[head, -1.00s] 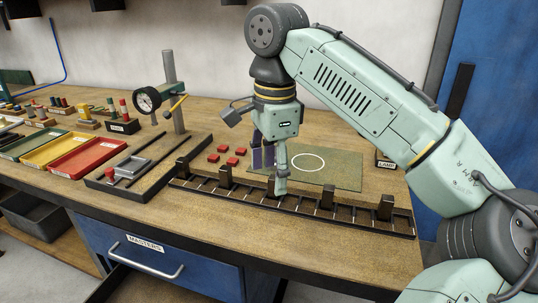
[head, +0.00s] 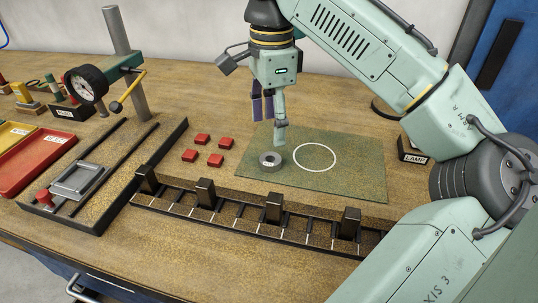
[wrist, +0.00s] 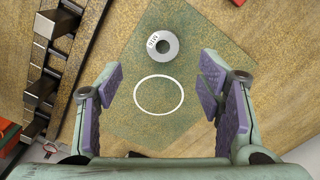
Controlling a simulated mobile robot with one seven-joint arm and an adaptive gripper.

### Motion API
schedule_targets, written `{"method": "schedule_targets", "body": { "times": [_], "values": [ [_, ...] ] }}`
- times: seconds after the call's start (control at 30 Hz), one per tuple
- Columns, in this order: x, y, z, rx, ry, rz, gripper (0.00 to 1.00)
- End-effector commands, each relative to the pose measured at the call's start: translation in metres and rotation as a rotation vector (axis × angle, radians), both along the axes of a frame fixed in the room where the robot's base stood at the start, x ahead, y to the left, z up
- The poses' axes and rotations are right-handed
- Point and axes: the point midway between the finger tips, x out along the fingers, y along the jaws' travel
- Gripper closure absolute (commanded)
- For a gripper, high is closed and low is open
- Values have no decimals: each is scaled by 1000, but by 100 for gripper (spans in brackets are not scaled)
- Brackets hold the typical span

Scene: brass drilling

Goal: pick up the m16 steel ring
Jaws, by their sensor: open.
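The M16 steel ring (head: 270,161) is a small grey ring lying flat on the green mat (head: 345,180), left of the white circle drawn there. In the wrist view the ring (wrist: 174,46) shows its M16 marking and lies beyond the white circle, ahead of the fingertips. My gripper (head: 272,125) hangs above the mat, over and behind the ring in the head view, apart from it. In the wrist view my gripper (wrist: 158,82) is open, with purple pads wide apart and nothing between them.
Several red blocks (head: 203,140) lie left of the mat. A black slotted rack (head: 255,228) with dark upright blocks runs along the front. A dial gauge stand (head: 128,75) rises at left.

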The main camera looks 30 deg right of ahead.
Motion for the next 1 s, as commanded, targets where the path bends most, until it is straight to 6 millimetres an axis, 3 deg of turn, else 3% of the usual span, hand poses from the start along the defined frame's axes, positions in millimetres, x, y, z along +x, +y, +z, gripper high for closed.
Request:
{"method": "schedule_targets", "body": {
  "times": [0.1, 0.37, 0.6, 0.93, 1.0],
  "values": [
    [0, 0, -19, 1, 1, 1, 39],
    [1, -1, -40, 0, 2, 0, 39],
    [4, -2, -75, 0, 1, 1, 39],
    [4, -1, -84, 0, -1, 1, 39],
    [4, -2, -84, 0, -1, 1, 43]
  ]
}}
